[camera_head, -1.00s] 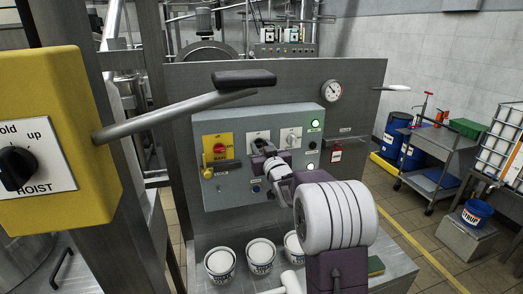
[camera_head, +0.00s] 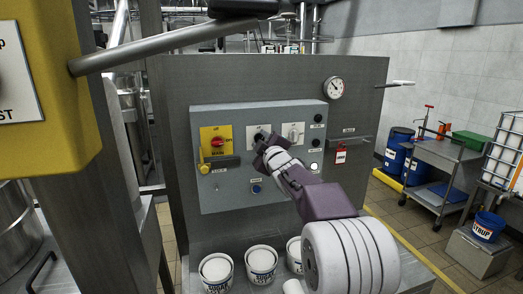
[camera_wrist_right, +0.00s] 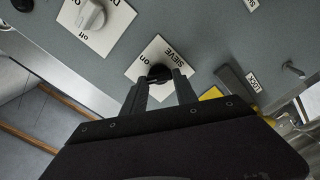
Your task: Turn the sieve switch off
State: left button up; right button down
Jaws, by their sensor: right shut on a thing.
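The sieve switch is a black knob (camera_wrist_right: 160,73) on a white plate marked SIEVE and "on" in the right wrist view. In the head view its white plate (camera_head: 256,131) sits on the grey control panel (camera_head: 228,187), partly hidden by my gripper. My right gripper (camera_head: 264,142) is at the switch; its fingers (camera_wrist_right: 160,82) are shut on the black knob in the wrist view. The knob's exact pointing direction is hidden by the fingers. A green-ringed lamp (camera_head: 318,118) at the panel's upper right looks unlit. My left gripper is not visible.
Beside the sieve plate is a white knob (camera_head: 293,132); on the other side is a yellow plate with a red knob (camera_head: 217,143). Several white tubs (camera_head: 261,264) stand below. A yellow hoist box (camera_head: 52,140) is at left.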

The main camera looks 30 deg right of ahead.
jog(key=shift+f+n+b, duration=0.15)
jog(key=shift+n+b, duration=1.25)
jog(key=shift+n, duration=1.8)
jog(key=shift+n, duration=0.3)
jog(key=c, duration=1)
grip_release()
jog(key=shift+o, duration=0.2)
jog(key=shift+a, duration=0.1)
